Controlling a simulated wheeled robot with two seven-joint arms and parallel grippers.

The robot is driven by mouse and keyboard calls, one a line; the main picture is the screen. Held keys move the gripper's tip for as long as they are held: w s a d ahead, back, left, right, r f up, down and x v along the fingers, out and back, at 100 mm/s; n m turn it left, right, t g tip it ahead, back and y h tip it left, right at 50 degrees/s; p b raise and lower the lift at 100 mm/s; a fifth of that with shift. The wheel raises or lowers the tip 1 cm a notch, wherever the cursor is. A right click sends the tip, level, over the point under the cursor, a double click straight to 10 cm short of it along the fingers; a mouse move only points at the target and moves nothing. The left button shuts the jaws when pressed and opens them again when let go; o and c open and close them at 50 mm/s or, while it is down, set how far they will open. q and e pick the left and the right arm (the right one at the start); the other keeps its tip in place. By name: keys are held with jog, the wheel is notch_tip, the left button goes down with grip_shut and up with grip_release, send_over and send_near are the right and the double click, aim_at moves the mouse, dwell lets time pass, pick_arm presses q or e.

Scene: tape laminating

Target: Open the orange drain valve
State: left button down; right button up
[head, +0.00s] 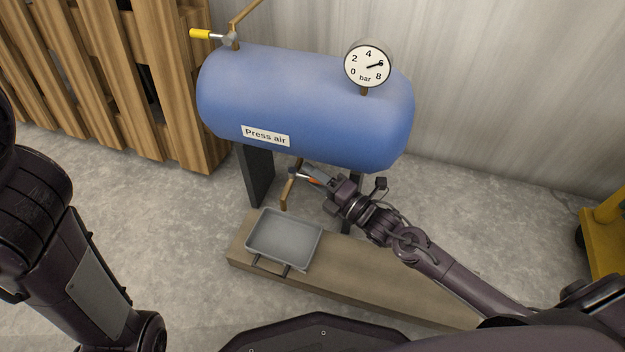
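The orange drain valve (315,182) sits on a thin brown pipe (287,190) under the blue pressure tank (300,105). Only a short piece of its orange handle shows, pointing right from the metal valve body. My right gripper (323,182) reaches in from the lower right, with its fingertips at the handle. The fingers are small here and overlap the handle, so I cannot tell whether they are closed on it. My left arm shows at the left edge, but its gripper is out of view.
A grey tray (284,238) stands on a wooden plank (350,276) below the pipe. A yellow-handled valve (205,34) and a gauge (368,66) reading about 6 bar are on the tank. Wooden slats (120,70) stand left; a yellow object (605,235) stands right.

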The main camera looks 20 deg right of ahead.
jog(key=shift+w+a, duration=0.1)
jog(key=shift+w, duration=0.05)
jog(key=shift+c, duration=0.5)
grip_shut()
